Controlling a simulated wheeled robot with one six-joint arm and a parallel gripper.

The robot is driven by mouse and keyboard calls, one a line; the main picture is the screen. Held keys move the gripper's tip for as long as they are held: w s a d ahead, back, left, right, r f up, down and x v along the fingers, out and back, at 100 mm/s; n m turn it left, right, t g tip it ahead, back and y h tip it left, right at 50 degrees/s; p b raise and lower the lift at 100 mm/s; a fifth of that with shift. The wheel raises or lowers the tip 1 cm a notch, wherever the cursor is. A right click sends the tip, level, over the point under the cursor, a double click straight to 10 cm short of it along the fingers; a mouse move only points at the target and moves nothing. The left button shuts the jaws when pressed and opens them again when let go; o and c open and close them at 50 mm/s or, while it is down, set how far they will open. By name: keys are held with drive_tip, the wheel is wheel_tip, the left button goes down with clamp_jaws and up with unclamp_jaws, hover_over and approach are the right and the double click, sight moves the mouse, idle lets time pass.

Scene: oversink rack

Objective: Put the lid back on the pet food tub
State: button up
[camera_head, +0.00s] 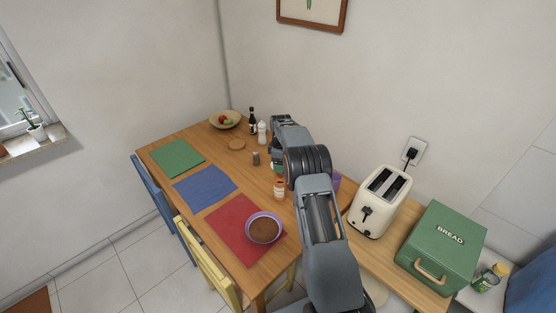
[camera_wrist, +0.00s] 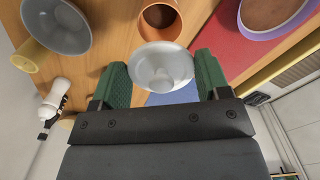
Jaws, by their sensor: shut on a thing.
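The pet food tub appears to be the orange round container (camera_wrist: 160,38), open at the top with a brown inside. In the head view an orange container with a pale label (camera_head: 279,190) stands on the table just below my gripper. My gripper (camera_wrist: 163,78) is shut on a pale grey-white round lid (camera_wrist: 164,65), one green finger on each side. In the wrist view the lid covers the near part of the tub's rim while the opening still shows beyond it. I cannot tell the gap between them. In the head view my arm hides most of the gripper.
A purple bowl of brown food (camera_head: 264,229) stands on the red mat (camera_head: 230,222). Blue (camera_head: 205,188) and green (camera_head: 178,157) mats lie farther left. A grey vessel (camera_wrist: 57,25) is near the gripper. The toaster (camera_head: 378,205) is right.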

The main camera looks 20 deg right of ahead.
drive_tip(key=shift+d+f, duration=0.25)
drive_tip(key=shift+f, duration=0.4)
drive_tip(key=shift+f+b, duration=1.7)
drive_tip(key=shift+f, duration=0.8)
drive_tip(key=shift+s, duration=0.25)
drive_tip(key=shift+f+b, duration=0.15)
drive_tip(key=shift+b, duration=0.4)
idle(0.4)
drive_tip(key=o, duration=1)
drive_tip(key=shift+c, duration=0.2)
drive_tip(key=shift+r+p, duration=2)
drive_tip(key=shift+r, duration=1.55)
